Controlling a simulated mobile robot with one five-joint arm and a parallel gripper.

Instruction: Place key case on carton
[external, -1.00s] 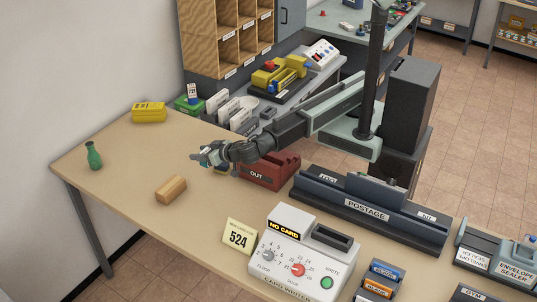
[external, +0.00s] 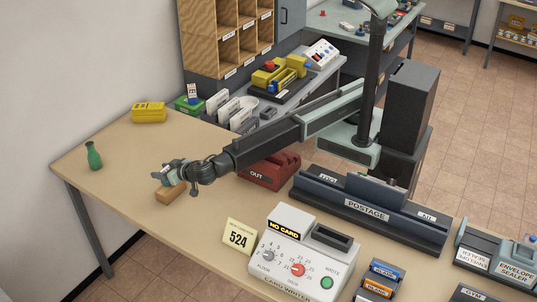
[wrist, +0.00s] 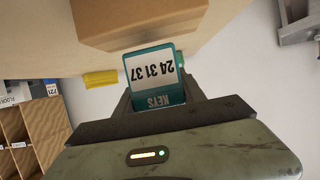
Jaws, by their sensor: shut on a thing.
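The carton (external: 170,194) is a small brown box on the left part of the tan table. It also shows large at the top of the wrist view (wrist: 135,22). My gripper (external: 168,172) is shut on the teal key case (wrist: 181,97), which has a white label reading "KEYS" and "24 31 37". In the external view my gripper covers the carton's upper right part. In the wrist view the key case is just short of the carton's near edge and overlaps it slightly. I cannot tell whether they touch.
A green bottle (external: 93,156) stands left of the carton, and a yellow block (external: 149,112) lies behind. A red OUT tray (external: 268,172) sits under my arm. A yellow 524 card (external: 239,237) and the card writer (external: 302,246) stand in front. The table around the carton is clear.

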